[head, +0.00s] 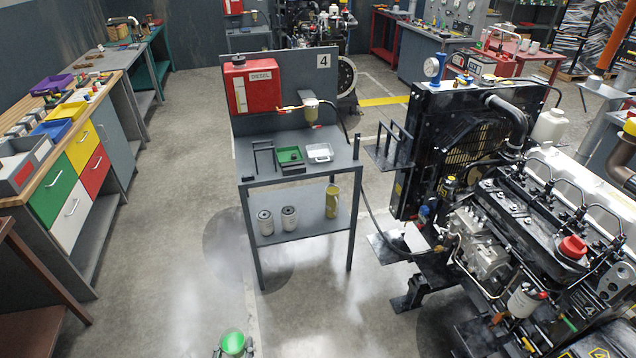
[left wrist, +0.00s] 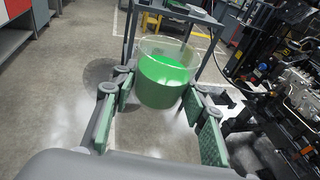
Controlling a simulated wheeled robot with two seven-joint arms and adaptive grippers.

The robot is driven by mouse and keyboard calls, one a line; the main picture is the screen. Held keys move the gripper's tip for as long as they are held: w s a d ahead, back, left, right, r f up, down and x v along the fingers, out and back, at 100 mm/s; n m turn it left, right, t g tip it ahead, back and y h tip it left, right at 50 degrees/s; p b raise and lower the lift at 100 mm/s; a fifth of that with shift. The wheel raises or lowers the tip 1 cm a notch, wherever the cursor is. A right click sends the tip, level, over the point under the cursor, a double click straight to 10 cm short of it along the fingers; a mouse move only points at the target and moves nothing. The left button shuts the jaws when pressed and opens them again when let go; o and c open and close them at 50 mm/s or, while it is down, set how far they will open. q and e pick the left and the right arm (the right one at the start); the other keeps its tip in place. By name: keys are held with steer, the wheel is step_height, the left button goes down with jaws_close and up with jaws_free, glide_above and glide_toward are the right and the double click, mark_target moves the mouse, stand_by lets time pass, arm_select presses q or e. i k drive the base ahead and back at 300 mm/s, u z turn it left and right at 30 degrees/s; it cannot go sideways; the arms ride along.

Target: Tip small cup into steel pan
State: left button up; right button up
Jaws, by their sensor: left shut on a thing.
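The small cup (head: 232,342) is clear and holds bright green liquid. It is upright in my left gripper (head: 234,351), at the bottom edge of the head view. In the left wrist view the cup (left wrist: 163,78) sits between the green-padded fingers of the left gripper (left wrist: 160,108), which is shut on it. A small pale metal pan (head: 320,159) lies on the top of the grey stand (head: 268,179), well ahead of the cup and to its right. Its inside is only partly clear. My right gripper is not in view.
A green tray (head: 291,168) and a dark rack (head: 264,160) are beside the pan. A small hanging filter bowl (head: 310,108) is above the stand top. A diesel engine (head: 490,250) is at right, a workbench (head: 70,150) at left. Open floor separates cup and stand.

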mark_target(323, 152)
steer(key=u, duration=1)
steer(key=i, duration=1.85)
steer(key=z, duration=1)
steer(key=i, duration=0.5)
steer(key=z, duration=0.5)
